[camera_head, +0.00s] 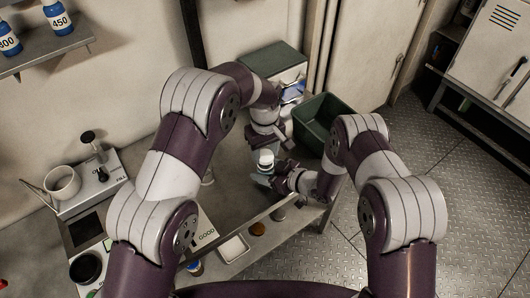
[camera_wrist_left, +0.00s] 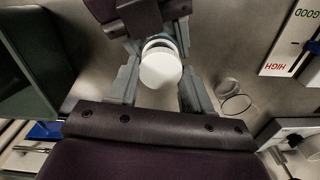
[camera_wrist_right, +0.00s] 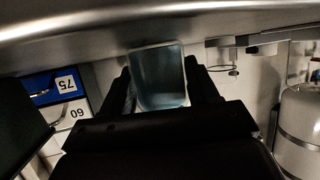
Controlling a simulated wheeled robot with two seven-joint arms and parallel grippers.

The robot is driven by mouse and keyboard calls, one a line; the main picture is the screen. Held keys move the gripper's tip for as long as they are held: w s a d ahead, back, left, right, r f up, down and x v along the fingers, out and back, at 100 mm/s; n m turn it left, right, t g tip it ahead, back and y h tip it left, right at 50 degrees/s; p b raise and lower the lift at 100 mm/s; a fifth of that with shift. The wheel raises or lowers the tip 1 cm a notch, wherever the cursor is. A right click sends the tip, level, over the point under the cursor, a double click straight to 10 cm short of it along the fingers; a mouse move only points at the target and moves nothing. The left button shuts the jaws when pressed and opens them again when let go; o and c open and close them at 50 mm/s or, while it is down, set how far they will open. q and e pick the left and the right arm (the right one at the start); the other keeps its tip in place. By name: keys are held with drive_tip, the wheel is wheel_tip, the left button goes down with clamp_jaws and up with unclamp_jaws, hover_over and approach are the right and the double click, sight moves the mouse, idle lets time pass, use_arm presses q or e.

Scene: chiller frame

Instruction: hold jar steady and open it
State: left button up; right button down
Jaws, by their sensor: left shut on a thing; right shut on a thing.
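The jar has a white round lid (camera_wrist_left: 160,69) and a pale bluish, see-through body (camera_wrist_right: 160,78). In the head view the jar (camera_head: 265,166) is small, above the bench near its right end. My left gripper (camera_head: 268,142) has its fingers on either side of the lid in the left wrist view (camera_wrist_left: 160,88). My right gripper (camera_head: 282,180) is shut on the jar's body, which fills the gap between its fingers in the right wrist view (camera_wrist_right: 163,92). A pale rim shows just behind the lid; I cannot tell whether lid and body are apart.
A dark green bin (camera_head: 323,124) stands close to the right of the grippers, with a drawer cabinet (camera_head: 275,62) behind. Open floor lies to the right.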

sight(265, 155)
use_arm(q)
drive_tip(key=shift+r, duration=0.25)
wheel_tip(265, 155, up, 4)
drive_tip(key=shift+r, duration=0.1)
use_arm(e)
drive_tip(key=shift+c, duration=1)
unclamp_jaws()
